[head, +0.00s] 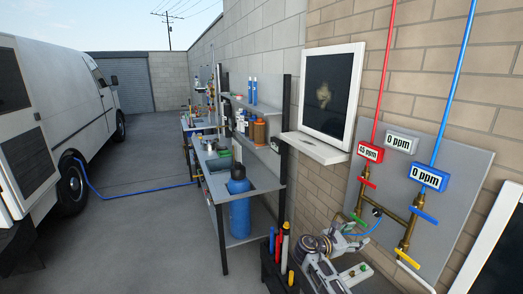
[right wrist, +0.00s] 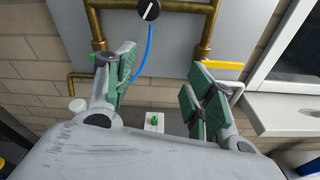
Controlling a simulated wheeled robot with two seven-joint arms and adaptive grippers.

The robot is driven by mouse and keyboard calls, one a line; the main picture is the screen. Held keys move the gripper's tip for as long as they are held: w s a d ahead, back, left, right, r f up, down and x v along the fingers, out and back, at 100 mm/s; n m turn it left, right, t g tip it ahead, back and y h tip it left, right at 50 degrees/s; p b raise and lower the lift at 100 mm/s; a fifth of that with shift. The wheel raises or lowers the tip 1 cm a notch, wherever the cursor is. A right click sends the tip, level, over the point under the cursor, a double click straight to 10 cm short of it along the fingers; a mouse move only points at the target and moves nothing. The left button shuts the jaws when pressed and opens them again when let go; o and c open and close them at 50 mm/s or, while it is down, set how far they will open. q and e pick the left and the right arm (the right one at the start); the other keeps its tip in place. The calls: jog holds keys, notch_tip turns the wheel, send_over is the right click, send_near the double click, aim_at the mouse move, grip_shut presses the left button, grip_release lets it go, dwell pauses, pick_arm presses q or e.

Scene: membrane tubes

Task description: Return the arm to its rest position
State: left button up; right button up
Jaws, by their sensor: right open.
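My right arm (head: 322,262) comes up from the bottom of the head view, in front of the lower part of the wall panel. Its gripper (head: 352,238) is open, with the fingers spread below the brass pipes. In the right wrist view the two green-padded fingers (right wrist: 163,78) stand well apart with nothing between them. Beyond them are a black knob (right wrist: 148,9), a blue tube (right wrist: 150,50) and a yellow handle (right wrist: 222,65). My left gripper is not in view.
The grey panel (head: 470,160) carries brass pipes, coloured valve handles and several ppm displays (head: 430,176). A framed window (head: 331,95) with a white ledge is left of it. A workbench (head: 262,180) with a blue cylinder (head: 239,205) stands further left. A van (head: 60,110) is parked beyond open floor.

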jog(key=s+a+f+m+g+y, duration=0.1)
jog(key=s+a+f+m+y, duration=0.1)
jog(key=s+f+m+y, duration=0.4)
jog(key=s+a+f+m+g+y, duration=0.1)
jog(key=s+a+f+m+y, duration=0.15)
jog(key=s+f, duration=0.65)
jog(key=s+a+r+m+y, duration=0.1)
jog(key=s+a+m+y, duration=0.15)
jog(key=s, duration=0.45)
jog(key=s+a+r+m+g+y, duration=0.1)
jog(key=s+a+m+y, duration=0.2)
jog(key=s, duration=0.4)
jog(key=s+a+r+m+y, duration=0.1)
jog(key=s+a+r+m, duration=0.2)
jog(key=s, duration=0.4)
notch_tip(320, 180, down, 37)
jog(key=s+g+b, duration=0.1)
jog(key=s+b, duration=0.1)
jog(key=s, duration=0.1)
jog(key=s+d+f+b, duration=0.1)
jog(key=s+d+f, duration=0.1)
jog(key=s+f, duration=0.8)
jog(key=s+d+f+g+b, duration=0.1)
jog(key=s+d+f, duration=0.1)
jog(key=s+f, duration=0.9)
jog(key=shift+s+d+f+m+g, duration=0.2)
jog(key=shift+s+m+g, duration=0.1)
jog(key=shift+s, duration=0.1)
